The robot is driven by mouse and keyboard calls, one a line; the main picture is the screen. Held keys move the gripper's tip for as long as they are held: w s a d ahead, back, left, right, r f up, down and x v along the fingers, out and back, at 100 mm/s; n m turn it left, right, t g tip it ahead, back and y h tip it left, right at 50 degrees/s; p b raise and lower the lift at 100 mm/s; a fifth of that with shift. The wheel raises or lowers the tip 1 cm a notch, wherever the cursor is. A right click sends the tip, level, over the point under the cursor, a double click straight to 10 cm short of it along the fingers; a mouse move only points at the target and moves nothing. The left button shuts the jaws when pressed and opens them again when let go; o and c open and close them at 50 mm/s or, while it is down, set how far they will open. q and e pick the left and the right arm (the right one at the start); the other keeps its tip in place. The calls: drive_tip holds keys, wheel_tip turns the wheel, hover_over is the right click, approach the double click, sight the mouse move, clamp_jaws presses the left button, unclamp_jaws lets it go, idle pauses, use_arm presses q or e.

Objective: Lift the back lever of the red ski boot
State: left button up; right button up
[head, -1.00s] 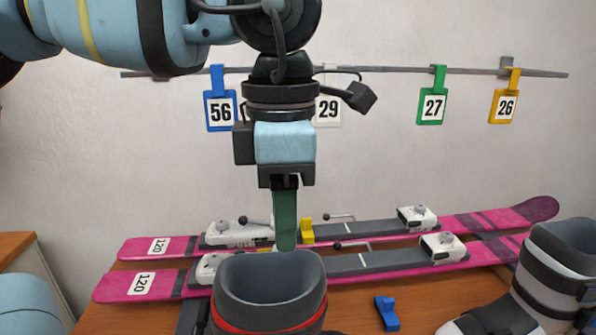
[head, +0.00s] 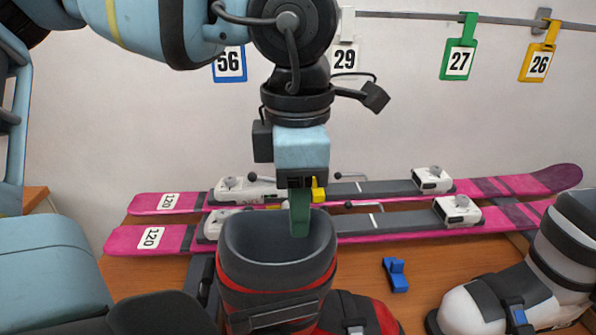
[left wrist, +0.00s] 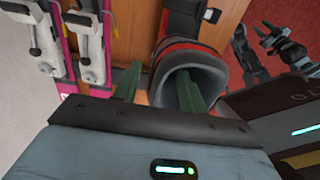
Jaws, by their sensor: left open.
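The red ski boot (head: 278,283) stands upright on the wooden bench at the front middle of the head view, its dark cuff open at the top. It also shows in the left wrist view (left wrist: 180,48). My left gripper (head: 299,215) points down at the cuff, open, with nothing held. In the left wrist view its two green fingers (left wrist: 158,88) are apart; one overlaps the cuff opening and the other is beside the cuff. I cannot make out the back lever clearly.
Two pink skis (head: 385,226) with white bindings lie behind the boot. A grey-white boot (head: 480,303) stands at the right. A small blue part (head: 396,275) lies between the boots. Number tags, such as the green one (head: 459,58), hang on the wall rail.

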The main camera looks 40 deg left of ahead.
use_arm(q)
drive_tip(key=shift+f, duration=0.8)
drive_tip(key=shift+c, duration=0.2)
clamp_jaws()
idle(0.8)
